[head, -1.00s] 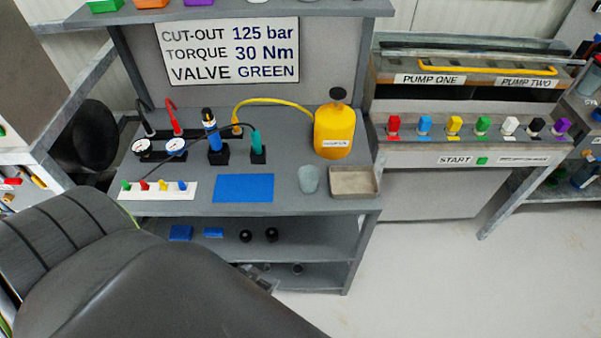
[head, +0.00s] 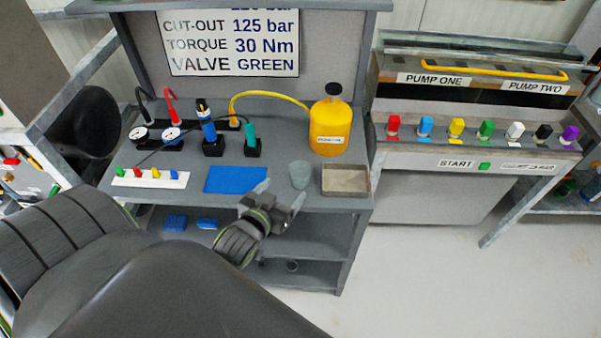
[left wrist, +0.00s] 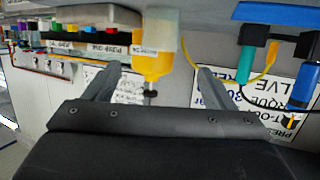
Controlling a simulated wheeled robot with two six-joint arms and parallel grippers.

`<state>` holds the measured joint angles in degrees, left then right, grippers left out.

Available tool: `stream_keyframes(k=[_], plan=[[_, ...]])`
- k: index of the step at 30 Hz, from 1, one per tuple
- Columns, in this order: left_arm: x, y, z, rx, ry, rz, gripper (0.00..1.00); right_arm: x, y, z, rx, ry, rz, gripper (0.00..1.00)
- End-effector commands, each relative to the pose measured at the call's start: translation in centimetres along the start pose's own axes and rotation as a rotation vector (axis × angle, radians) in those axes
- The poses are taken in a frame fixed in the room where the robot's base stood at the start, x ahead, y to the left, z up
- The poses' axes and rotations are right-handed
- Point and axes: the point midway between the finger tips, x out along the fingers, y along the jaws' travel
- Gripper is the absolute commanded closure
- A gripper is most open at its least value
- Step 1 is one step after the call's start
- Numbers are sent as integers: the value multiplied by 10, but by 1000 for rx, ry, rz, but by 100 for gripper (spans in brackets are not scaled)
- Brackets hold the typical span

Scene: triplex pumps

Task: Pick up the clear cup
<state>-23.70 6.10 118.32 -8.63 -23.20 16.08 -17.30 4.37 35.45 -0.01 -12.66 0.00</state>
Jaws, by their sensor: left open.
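The clear cup (head: 300,175) stands upright on the grey bench top, between the blue mat (head: 236,179) and the shallow tray (head: 345,180). My left gripper (head: 280,193) is open and empty at the bench's front edge, just left of and nearer than the cup. Its fingers point toward the bench and are apart from the cup. In the left wrist view the scene appears upside down, with the open fingers (left wrist: 150,85) in front and a pale translucent shape, likely the cup (left wrist: 160,30), before the yellow bottle. My right gripper is not in view.
The yellow bottle (head: 331,125) stands behind the cup and tray. Blue and green tools (head: 210,135) in black holders stand at the back left. A white strip with coloured pegs (head: 150,179) lies further left. Lower shelves lie under the bench top.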

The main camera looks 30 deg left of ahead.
Motion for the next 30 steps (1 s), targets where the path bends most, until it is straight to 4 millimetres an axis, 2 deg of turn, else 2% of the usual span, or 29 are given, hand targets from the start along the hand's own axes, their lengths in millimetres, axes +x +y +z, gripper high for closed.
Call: stream_keyframes(k=[3, 9, 12, 20, 30], plan=[[25, 0, -2, 1, 2, 1, 23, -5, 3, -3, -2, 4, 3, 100], [60, 0, -1, 1, 0, 0, 23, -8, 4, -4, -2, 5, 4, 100], [71, 0, 0, 0, 0, 0, 23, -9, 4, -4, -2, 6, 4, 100], [86, 0, -2, 1, 0, 0, 23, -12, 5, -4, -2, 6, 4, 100], [125, 0, -2, 1, 0, 0, 23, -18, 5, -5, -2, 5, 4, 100]])
